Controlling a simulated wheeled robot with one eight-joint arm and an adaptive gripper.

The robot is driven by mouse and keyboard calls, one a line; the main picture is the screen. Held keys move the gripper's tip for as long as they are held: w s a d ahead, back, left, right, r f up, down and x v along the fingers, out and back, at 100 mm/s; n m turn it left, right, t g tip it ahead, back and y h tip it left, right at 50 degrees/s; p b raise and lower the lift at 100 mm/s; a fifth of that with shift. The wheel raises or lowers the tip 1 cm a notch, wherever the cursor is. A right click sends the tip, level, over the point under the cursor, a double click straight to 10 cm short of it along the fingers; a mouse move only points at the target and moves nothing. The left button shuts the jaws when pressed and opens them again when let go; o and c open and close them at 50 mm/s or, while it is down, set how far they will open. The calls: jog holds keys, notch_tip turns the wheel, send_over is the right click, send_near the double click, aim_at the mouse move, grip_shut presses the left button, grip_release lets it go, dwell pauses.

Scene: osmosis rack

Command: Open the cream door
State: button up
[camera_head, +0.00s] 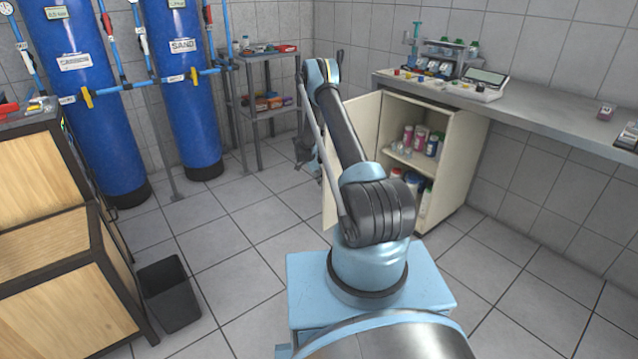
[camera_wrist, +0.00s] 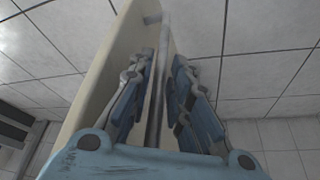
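The cream door (camera_head: 362,125) of the cabinet stands swung open, with shelves showing behind it. In the wrist view the door (camera_wrist: 100,72) rises on the left side, with a long grey bar handle (camera_wrist: 158,75) along it. My gripper (camera_wrist: 160,105) has its fingers spread on both sides of this handle, with visible gaps between them and the bar. In the head view my gripper (camera_head: 307,152) is at the left side of the door, partly hidden by my arm.
The open cabinet (camera_head: 455,165) holds several bottles (camera_head: 418,138) under a grey counter (camera_head: 540,108). A black bin (camera_head: 168,292) stands at the left. The tiled floor (camera_head: 235,235) left of the door is clear.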

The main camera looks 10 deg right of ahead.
jog(key=shift+d, duration=0.3)
jog(key=shift+r, duration=0.15)
jog(key=v, duration=1.1)
jog(key=shift+a+r, duration=0.25)
jog(key=shift+w, duration=0.1)
